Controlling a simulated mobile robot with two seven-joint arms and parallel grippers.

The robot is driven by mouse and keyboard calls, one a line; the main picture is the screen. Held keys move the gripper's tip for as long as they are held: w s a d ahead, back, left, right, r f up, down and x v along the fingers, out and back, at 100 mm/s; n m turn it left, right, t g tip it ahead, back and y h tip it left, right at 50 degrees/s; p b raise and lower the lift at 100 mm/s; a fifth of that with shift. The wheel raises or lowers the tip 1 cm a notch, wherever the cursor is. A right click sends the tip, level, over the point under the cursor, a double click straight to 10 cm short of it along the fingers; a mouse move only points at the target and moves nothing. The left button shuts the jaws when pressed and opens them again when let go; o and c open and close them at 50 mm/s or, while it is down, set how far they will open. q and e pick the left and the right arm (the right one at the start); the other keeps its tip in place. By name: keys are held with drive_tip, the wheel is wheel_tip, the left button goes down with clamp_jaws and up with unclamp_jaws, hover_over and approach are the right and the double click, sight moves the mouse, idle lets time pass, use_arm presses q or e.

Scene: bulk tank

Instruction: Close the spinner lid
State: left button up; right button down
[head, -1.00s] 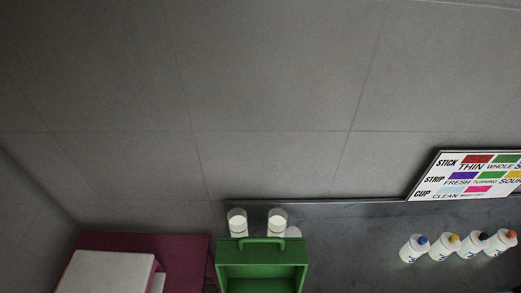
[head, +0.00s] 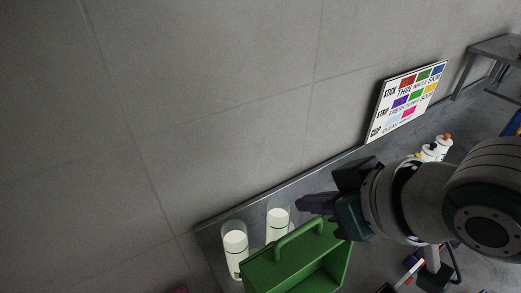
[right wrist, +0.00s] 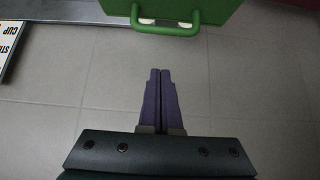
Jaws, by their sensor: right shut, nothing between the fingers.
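No spinner or spinner lid can be made out in either view. My right gripper (head: 318,203) comes in from the right in the head view, over the grey bench beside the green carrier. In the right wrist view its two purple fingers (right wrist: 160,75) lie together, shut and empty. The tips point toward the handle of the green carrier and appear apart from it. My left gripper is in neither view.
The green carrier (head: 340,262) with its handle stands on the grey bench (head: 212,240). Two white-filled clear containers (head: 234,245) (head: 277,222) stand beside it. A colour chart (head: 405,100) leans on the wall, with white bottles (head: 442,146) near it. A small table (head: 497,46) is at far right.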

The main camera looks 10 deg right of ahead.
sight(300, 227)
drive_tip(key=f, duration=0.2)
drive_tip(key=w+f+p, duration=0.1)
drive_tip(key=f, duration=0.1)
drive_tip(key=w+f, duration=0.1)
drive_tip(key=f, duration=0.1)
drive_tip(key=shift+w+a+f+p, duration=0.1)
drive_tip(key=shift+w+a+p, duration=0.05)
drive_tip(key=shift+a+p, duration=0.25)
drive_tip(key=shift+s+d+f, duration=0.15)
drive_tip(key=shift+s+f, duration=0.05)
drive_tip(key=shift+s, duration=0.15)
